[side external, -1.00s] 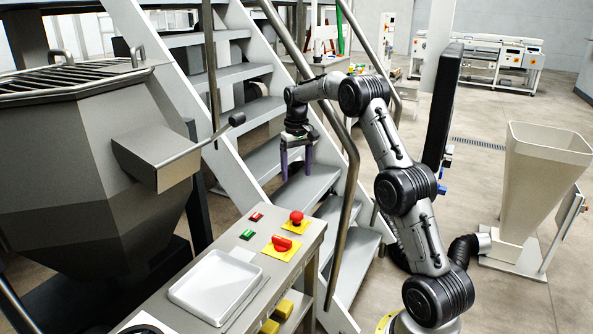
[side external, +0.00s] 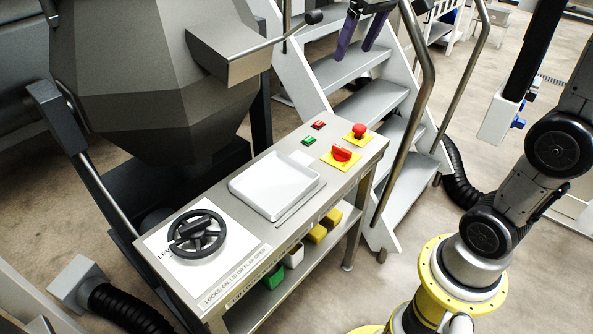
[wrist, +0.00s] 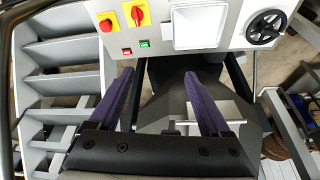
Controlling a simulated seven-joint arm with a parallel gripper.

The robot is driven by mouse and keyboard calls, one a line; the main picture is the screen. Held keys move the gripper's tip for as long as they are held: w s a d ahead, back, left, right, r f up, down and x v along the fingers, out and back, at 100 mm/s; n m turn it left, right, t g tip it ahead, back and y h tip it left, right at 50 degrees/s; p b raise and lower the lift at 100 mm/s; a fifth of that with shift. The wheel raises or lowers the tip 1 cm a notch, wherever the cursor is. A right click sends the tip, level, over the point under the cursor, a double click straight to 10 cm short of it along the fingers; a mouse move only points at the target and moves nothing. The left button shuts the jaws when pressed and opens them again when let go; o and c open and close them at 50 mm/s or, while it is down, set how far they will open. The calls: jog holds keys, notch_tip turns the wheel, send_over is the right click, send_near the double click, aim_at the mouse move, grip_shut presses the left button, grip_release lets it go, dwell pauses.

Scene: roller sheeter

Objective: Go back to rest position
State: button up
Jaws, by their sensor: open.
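My gripper (side external: 362,36) is at the top of the side view, its two purple fingers pointing down and spread apart with nothing between them. It hangs in front of the stairs, above and behind the control table (side external: 252,200). In the wrist view my gripper (wrist: 158,105) is also open and empty, and the table's panel lies beyond the fingertips. The upper part of my arm is cut off by the top of the side view.
The table carries a white tray (side external: 272,184), a black handwheel (side external: 194,234), a red rotary switch (side external: 342,153) and a red emergency button (side external: 359,130). A grey hopper (side external: 150,80) stands at left. A stair handrail (side external: 410,120) rises between the table and my base.

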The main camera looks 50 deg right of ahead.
jog(key=s+a+f, duration=0.3)
jog(key=s, duration=0.3)
jog(key=s+a+f+n+t, duration=0.1)
jog(key=s+a+f, duration=0.1)
jog(key=s+f, duration=0.2)
jog(key=s+a+f+n+y, duration=0.1)
jog(key=s+a+f, duration=0.2)
jog(key=s, duration=0.6)
jog(key=shift+a+f+t, duration=0.3)
jog(key=shift+f, duration=0.1)
